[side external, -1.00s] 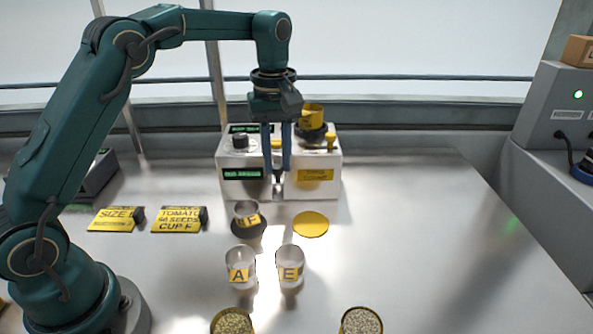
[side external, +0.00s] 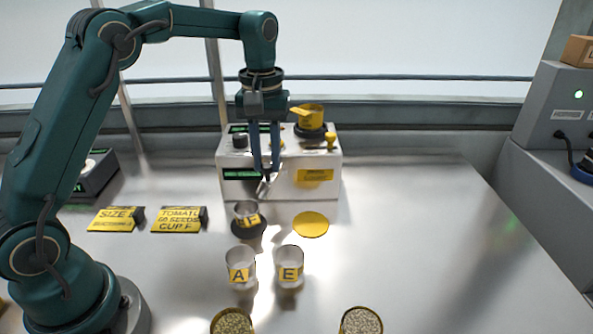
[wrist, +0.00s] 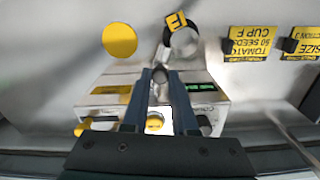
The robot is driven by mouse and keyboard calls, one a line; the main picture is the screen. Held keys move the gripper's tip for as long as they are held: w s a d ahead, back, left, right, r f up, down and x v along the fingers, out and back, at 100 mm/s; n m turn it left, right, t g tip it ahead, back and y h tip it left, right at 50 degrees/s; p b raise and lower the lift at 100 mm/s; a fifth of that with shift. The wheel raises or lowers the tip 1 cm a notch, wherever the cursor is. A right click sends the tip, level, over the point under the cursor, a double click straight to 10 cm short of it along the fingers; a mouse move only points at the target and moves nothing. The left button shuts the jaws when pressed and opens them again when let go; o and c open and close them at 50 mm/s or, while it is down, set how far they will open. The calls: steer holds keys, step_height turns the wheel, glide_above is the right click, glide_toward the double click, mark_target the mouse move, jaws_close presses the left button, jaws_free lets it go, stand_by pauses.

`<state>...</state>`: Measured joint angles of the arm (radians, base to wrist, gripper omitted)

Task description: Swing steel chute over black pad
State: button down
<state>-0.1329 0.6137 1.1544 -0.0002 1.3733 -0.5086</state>
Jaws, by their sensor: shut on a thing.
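The small steel chute (side external: 264,187) sticks out from the front of the white seeder machine (side external: 230,190), angled down and left in the side view. My gripper (side external: 267,172) is shut on the chute; its closed fingertips also show in the wrist view (wrist: 160,76). The round black pad (side external: 236,230) lies on the bench in front of the machine, left of the chute's end. Clear cup F (side external: 241,209) stands upright on the pad. The chute's tip is behind and slightly right of the cup, in the side view. The fingers partly hide the chute.
A yellow disc (side external: 310,224) lies right of the black pad. Clear cups A (side external: 240,257) and E (side external: 290,257) stand in front. Two seed containers (side external: 232,322) (side external: 361,321) are at the near edge. Yellow label cards (side external: 116,219) (side external: 179,219) lie left.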

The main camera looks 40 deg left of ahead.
steer(key=shift+s+a+m, duration=0.1)
steer(key=shift+a+m, duration=0.35)
steer(key=shift+m, duration=0.55)
steer(key=shift+s+a+m, duration=0.1)
steer(key=shift+a+m, duration=0.3)
steer(key=shift+m, duration=0.6)
steer(key=c, duration=0.7)
jaws_free()
steer(key=shift+r, duration=0.1)
steer(key=shift+r, duration=2.45)
